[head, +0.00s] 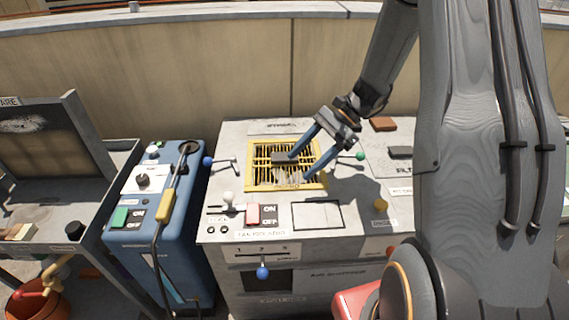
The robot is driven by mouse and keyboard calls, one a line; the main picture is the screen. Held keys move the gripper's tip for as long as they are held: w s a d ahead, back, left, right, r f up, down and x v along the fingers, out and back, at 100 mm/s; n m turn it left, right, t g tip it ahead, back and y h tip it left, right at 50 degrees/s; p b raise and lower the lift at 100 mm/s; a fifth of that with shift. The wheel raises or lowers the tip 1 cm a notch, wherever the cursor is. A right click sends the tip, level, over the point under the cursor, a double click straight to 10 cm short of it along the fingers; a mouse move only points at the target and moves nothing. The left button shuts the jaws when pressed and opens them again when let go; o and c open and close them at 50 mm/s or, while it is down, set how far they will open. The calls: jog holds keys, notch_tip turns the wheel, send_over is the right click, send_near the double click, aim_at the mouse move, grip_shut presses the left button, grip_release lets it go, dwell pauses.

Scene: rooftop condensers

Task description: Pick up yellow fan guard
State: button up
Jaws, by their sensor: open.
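The yellow fan guard (253,177) is a square yellow frame with dark slats. It lies on top of the grey condenser unit, left of centre on its top. My gripper (284,168) is over the guard with its two blue fingers spread apart, pointing down and left. The fingertips and dark pads cover part of the slats. I cannot tell whether the fingers touch the guard. Nothing shows between the fingers apart from the guard beneath.
A blue cabinet (140,240) with a hose and yellow handle stands left of the grey condenser unit (215,215). Levers, knobs and a red switch (262,215) surround the guard. A brown block (383,124) lies at the back right. A wall (250,70) runs behind.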

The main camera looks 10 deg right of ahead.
aim_at(285, 159)
jog(key=w+d+f+m+t+y, duration=0.1)
jog(key=w+d+m, duration=0.1)
jog(key=w, duration=0.1)
jog(key=w+d+f+m+t+y, duration=0.1)
jog(key=w, duration=0.2)
jog(key=w+d+f+m+t+y, duration=0.1)
jog(key=w+d+m+y, duration=0.1)
jog(key=w, duration=0.1)
jog(key=shift+d+f+m+t+b, duration=0.15)
jog(key=shift+d+m+t+b, duration=0.15)
jog(key=shift+d+t+b, duration=0.1)
jog(key=shift+p+x, duration=1.15)
jog(key=shift+x, duration=2.7)
jog(key=c, duration=1.4)
